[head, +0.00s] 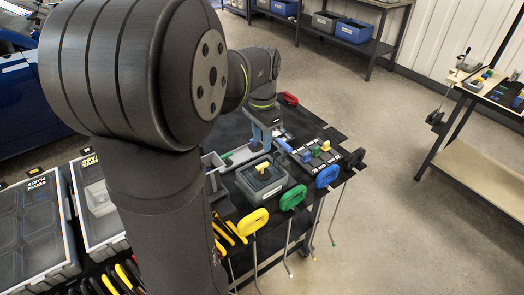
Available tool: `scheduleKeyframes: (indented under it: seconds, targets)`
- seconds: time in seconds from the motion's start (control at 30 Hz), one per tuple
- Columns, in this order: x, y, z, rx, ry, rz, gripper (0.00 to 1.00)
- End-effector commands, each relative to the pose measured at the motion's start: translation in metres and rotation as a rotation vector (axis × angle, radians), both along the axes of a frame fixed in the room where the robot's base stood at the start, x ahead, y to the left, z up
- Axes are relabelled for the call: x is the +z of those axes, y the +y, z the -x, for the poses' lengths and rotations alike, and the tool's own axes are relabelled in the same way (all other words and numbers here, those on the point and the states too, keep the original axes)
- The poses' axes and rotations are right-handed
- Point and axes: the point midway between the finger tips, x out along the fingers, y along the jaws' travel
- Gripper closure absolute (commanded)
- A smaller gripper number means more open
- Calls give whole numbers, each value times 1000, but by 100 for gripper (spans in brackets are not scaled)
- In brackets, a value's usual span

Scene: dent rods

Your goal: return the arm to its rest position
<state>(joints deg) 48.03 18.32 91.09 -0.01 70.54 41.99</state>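My dark grey arm fills the left and middle of the head view, with its wrist bent over the far part of a black work table (310,125). A blue-grey piece (262,132) shows just under the wrist. I cannot tell whether it is part of my gripper or a thing on the table. My gripper's fingers cannot be made out, so its opening and any hold are unclear.
Rods with yellow (253,222), green (293,196), blue (327,176) and black (353,158) handles hang over the table's right edge. A grey box (262,182) with a yellow knob stands behind them. Lidded cases (38,225) are at left. Open floor (400,200) lies right.

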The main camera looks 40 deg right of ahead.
Motion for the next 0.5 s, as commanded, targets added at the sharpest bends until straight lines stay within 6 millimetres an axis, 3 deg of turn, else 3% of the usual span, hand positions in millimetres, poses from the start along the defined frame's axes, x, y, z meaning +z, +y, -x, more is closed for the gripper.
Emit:
scheduleKeyframes:
  seconds: [0.2,0.5]
  targets:
    - [17,0,0,0,0,0,67]
    - [18,0,0,0,1,-1,67]
